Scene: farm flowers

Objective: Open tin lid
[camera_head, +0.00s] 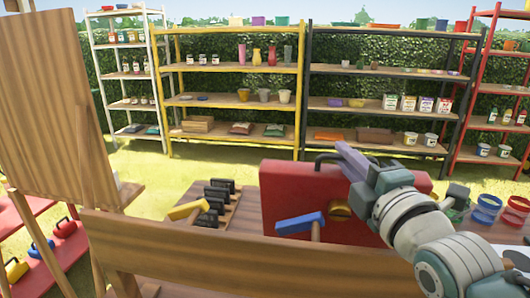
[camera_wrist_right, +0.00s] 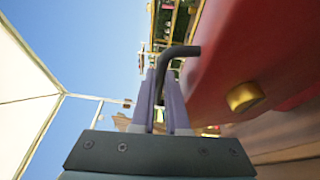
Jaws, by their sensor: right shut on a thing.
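The red tin (camera_head: 285,185) stands on the table beyond the wooden board, partly hidden by my right arm. A brass latch (camera_head: 338,210) is on its face, and also shows in the right wrist view (camera_wrist_right: 243,97). Its black handle (camera_head: 325,157) is at the top edge. My right gripper (camera_head: 350,158) is at that handle, with its purple fingers closed around it. The wrist view shows the handle (camera_wrist_right: 180,52) between the fingertips. I cannot tell how far the lid is raised. My left gripper is out of view.
A blue-headed mallet (camera_head: 299,222) stands before the tin. A yellow-headed one (camera_head: 187,209) and black blocks (camera_head: 215,200) are to the left. Blue and red jars (camera_head: 487,209) stand at right. A wooden board (camera_head: 240,255) crosses the front. Shelves (camera_head: 235,100) stand behind.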

